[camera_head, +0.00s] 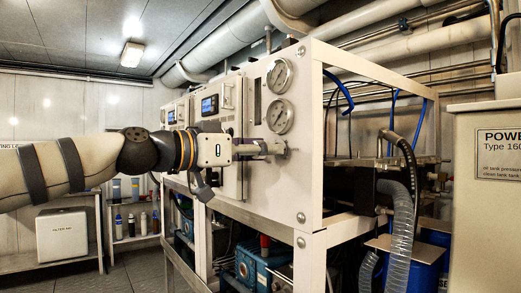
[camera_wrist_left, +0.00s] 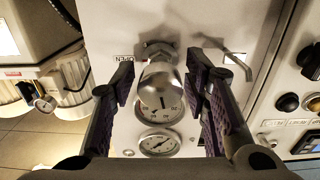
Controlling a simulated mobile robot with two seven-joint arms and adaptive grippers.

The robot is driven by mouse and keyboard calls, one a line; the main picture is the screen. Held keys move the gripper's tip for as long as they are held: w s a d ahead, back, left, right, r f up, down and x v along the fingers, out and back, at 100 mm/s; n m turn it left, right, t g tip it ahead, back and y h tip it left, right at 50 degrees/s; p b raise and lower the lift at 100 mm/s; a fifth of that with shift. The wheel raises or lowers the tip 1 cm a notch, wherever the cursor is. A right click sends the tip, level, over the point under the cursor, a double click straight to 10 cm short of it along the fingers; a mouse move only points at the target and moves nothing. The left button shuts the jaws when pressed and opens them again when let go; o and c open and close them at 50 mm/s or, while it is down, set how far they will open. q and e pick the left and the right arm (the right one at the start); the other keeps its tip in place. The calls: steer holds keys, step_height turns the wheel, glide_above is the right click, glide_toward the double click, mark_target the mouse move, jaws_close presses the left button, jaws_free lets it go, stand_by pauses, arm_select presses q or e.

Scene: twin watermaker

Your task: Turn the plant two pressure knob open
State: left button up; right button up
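The silver round pressure knob (camera_wrist_left: 160,85) sits on the white panel in the left wrist view, with an "OPEN" label (camera_wrist_left: 124,58) to its upper left. My left gripper (camera_wrist_left: 163,75) is open, with one dark finger on each side of the knob and a visible gap to it on both sides. In the head view my left gripper (camera_head: 272,148) reaches the front panel just below two gauges, and the knob is hard to make out there behind the fingers. My right gripper is in neither view.
Two round gauges, the upper (camera_head: 279,75) and the lower (camera_head: 279,117), sit on the panel close above my left gripper. A white frame post (camera_head: 312,150) stands just right of it. In the left wrist view, a thin metal handle (camera_wrist_left: 228,58) is beside the right finger.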

arm_select(q)
jaws_close()
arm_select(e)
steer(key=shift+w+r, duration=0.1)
